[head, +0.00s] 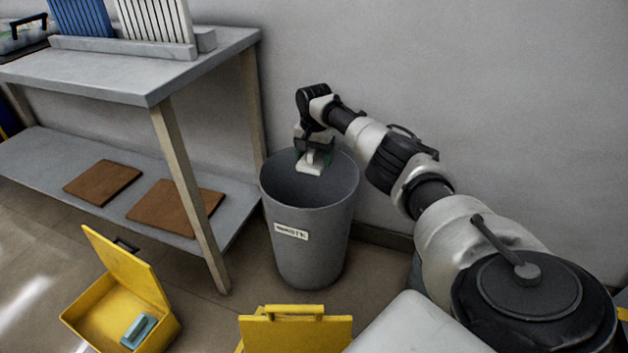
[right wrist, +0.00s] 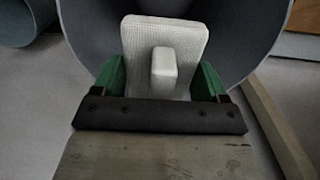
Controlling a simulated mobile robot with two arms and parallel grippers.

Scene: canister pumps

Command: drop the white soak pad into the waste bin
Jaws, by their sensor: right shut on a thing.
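The white soak pad (head: 309,164) hangs below my right gripper (head: 314,150) at the mouth of the grey waste bin (head: 310,235) in the head view. In the right wrist view the pad (right wrist: 190,40) shows a woven face with a raised block (right wrist: 163,68) between the green fingers of my right gripper (right wrist: 163,80). The gripper is shut on the pad. The bin's rim and inner wall (right wrist: 90,25) show behind the pad in the right wrist view. The bin stands upright on the floor and has a white label. My left gripper is not in view.
A grey workbench (head: 150,85) with a lower shelf stands left of the bin; one leg is close to it. Brown mats (head: 178,207) lie on the shelf. An open yellow box (head: 120,300) holding a teal item and another yellow case (head: 295,330) are in front.

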